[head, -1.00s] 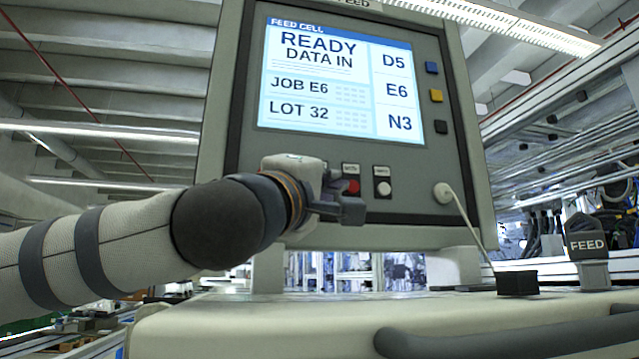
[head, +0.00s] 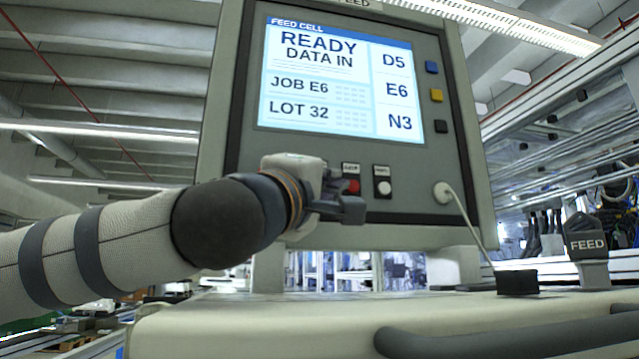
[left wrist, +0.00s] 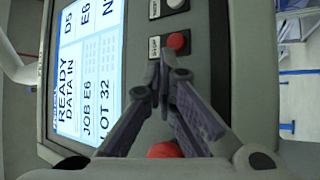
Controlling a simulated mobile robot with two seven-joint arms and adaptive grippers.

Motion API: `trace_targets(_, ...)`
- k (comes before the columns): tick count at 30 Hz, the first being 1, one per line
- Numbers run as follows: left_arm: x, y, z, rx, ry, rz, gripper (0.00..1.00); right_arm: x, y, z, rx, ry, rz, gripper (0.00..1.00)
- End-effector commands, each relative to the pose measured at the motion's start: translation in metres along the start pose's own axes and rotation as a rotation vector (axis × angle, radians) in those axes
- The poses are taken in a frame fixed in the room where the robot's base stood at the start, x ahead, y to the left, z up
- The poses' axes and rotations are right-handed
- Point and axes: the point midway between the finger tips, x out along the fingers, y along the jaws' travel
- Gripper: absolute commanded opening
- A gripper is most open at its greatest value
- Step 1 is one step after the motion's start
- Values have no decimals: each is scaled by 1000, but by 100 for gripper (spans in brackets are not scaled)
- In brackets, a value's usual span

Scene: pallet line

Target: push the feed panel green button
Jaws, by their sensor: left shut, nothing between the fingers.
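The feed panel (head: 232,150) is a grey housing with a lit screen and a row of controls under it. A red button (head: 352,187) and a white button (head: 383,188) sit below the screen, each with a small label above. They also show in the left wrist view as the red button (left wrist: 177,40) and the white button (left wrist: 174,3). No green button can be seen; my left gripper covers part of the row. My left gripper (head: 347,208) is shut and empty in front of the panel, its fingertips (left wrist: 163,68) just beside the red button. Contact cannot be told.
Another red round control (left wrist: 165,150) is partly hidden behind my fingers in the left wrist view. Blue, yellow and black keys (head: 436,96) line the screen's right side. A white cable (head: 466,215) hangs from the panel. A dark handrail (head: 500,335) crosses the front.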

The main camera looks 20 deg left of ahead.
Motion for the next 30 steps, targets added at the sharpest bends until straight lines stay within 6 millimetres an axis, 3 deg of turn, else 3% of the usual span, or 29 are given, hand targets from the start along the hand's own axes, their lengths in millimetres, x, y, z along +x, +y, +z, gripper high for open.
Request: trace_targets(30, 9, -6, -7, -1, 1, 0, 0, -7, 0, -2, 0, 14, 0, 72)
